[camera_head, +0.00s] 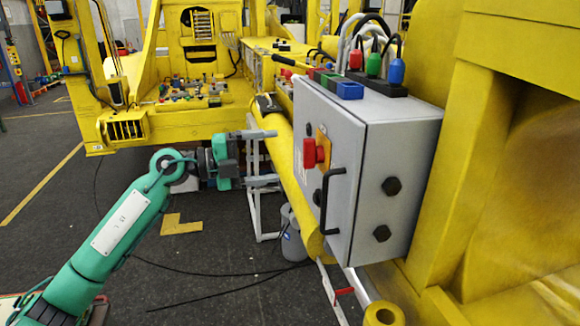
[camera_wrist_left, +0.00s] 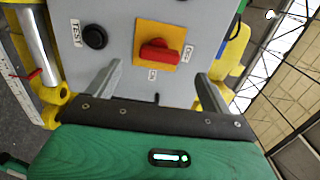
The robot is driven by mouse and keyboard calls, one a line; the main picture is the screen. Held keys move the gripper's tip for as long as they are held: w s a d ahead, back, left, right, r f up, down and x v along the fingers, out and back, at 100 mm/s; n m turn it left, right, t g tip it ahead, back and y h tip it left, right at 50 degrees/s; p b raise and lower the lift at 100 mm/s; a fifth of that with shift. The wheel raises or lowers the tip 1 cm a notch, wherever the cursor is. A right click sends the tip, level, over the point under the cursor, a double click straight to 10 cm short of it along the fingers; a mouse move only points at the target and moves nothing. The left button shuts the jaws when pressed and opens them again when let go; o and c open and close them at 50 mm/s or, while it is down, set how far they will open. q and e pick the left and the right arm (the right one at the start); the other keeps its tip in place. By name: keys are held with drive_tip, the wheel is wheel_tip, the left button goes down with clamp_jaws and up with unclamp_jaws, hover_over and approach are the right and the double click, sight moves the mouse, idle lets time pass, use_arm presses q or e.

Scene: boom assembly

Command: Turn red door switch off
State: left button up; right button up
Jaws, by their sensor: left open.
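The red door switch (camera_head: 314,153) is a red knob on a yellow-orange square plate, on the front door of a grey control box (camera_head: 385,155). In the left wrist view the red switch (camera_wrist_left: 158,52) faces the camera, with small labels around its plate (camera_wrist_left: 180,38). My left gripper (camera_head: 275,157) is open and empty, left of the box and apart from the switch. In the left wrist view its two fingers (camera_wrist_left: 158,88) point toward the switch, one on each side and below it. My right gripper is not in view.
A black door handle (camera_head: 328,200) stands out below the switch. Red, green and blue plugs (camera_head: 374,65) with cables sit on top of the box. A yellow tube (camera_head: 290,175) runs beside the box. A black round button (camera_wrist_left: 95,36) sits beside the switch.

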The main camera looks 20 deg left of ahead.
use_arm(q)
drive_tip(key=b+v, duration=0.1)
drive_tip(key=v, duration=0.3)
drive_tip(key=shift+s+a, duration=0.15)
drive_tip(key=shift+a, duration=0.05)
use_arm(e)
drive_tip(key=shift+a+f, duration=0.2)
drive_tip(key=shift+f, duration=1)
use_arm(q)
drive_tip(key=shift+b, duration=0.3)
